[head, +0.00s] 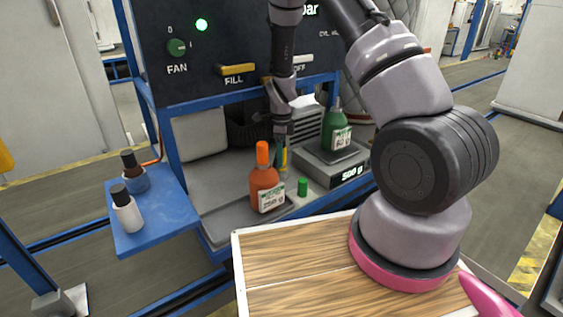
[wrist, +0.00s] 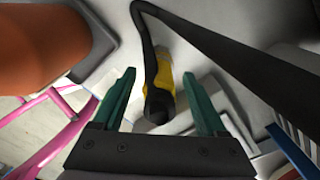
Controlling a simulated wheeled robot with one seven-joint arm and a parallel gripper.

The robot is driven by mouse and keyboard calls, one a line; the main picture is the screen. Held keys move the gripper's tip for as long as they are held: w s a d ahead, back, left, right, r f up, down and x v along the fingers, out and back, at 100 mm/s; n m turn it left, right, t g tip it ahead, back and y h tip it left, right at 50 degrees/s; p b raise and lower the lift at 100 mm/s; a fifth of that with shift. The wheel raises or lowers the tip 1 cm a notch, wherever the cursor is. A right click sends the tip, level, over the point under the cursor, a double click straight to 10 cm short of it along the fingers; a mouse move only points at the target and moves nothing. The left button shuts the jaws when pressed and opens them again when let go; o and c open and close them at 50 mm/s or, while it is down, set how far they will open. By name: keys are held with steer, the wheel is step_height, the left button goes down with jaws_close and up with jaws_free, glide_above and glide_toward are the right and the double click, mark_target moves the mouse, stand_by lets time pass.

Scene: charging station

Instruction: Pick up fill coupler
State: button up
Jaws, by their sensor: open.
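The fill coupler (wrist: 164,88), yellow and black with a black hose at its far end, is in the middle of the wrist view. My gripper (wrist: 159,76) is open, with one green finger on each side of the coupler and visible gaps between. The coupler's black end faces the gripper. In the head view my gripper (head: 281,148) points down behind the orange bottle. A bit of yellow, apparently the coupler (head: 284,160), shows below it, but most is hidden there.
An orange bottle (head: 266,181) stands close in front of my gripper. A green bottle (head: 336,132) stands on a scale (head: 349,175) reading 500 g. A green cap (head: 303,187) is nearby. A blue side shelf (head: 160,222) holds two small bottles. The black panel (head: 218,50) rises behind.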

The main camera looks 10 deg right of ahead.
steer(key=shift+f, duration=0.1)
steer(key=shift+c, duration=0.3)
jaws_close()
step_height(320, 180, up, 10)
steer(key=shift+r, duration=0.1)
